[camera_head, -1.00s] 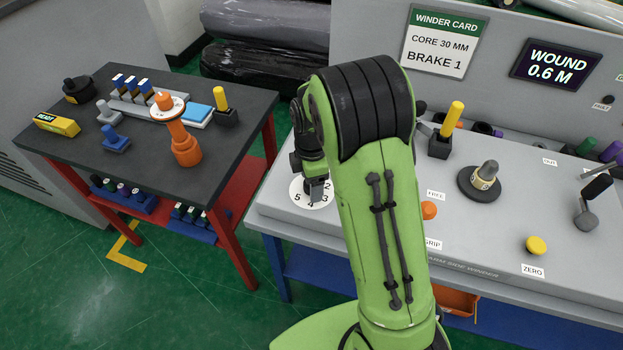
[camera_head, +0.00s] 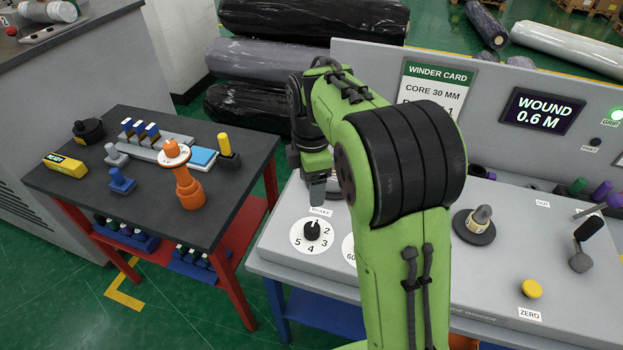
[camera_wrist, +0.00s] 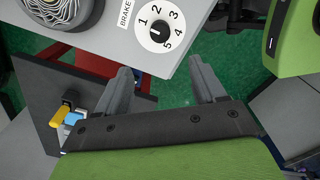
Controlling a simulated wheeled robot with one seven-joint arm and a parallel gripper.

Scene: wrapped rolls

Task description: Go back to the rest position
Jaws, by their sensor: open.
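My green arm rises over the grey winder bench (camera_head: 290,268) in the head view. My gripper (camera_head: 317,195) hangs above the bench's left part, just behind the brake dial (camera_head: 298,243), and is apart from it. In the wrist view my gripper (camera_wrist: 165,78) shows two grey fingers spread apart with nothing between them. The white brake dial (camera_wrist: 176,42), numbered 1 to 5 with a black knob, lies beyond the fingertips. In the head view the knob points up, near the 1 position, but that digit is hard to read. A second dial beside it is mostly hidden by my arm.
A dark table (camera_head: 120,215) on a red frame stands left, holding an orange stand (camera_head: 189,190), a yellow box (camera_head: 65,165) and blue parts. Wrapped rolls (camera_head: 275,55) lie behind. The winder panel (camera_head: 620,165) stands at the bench's back. Green floor is clear at front left.

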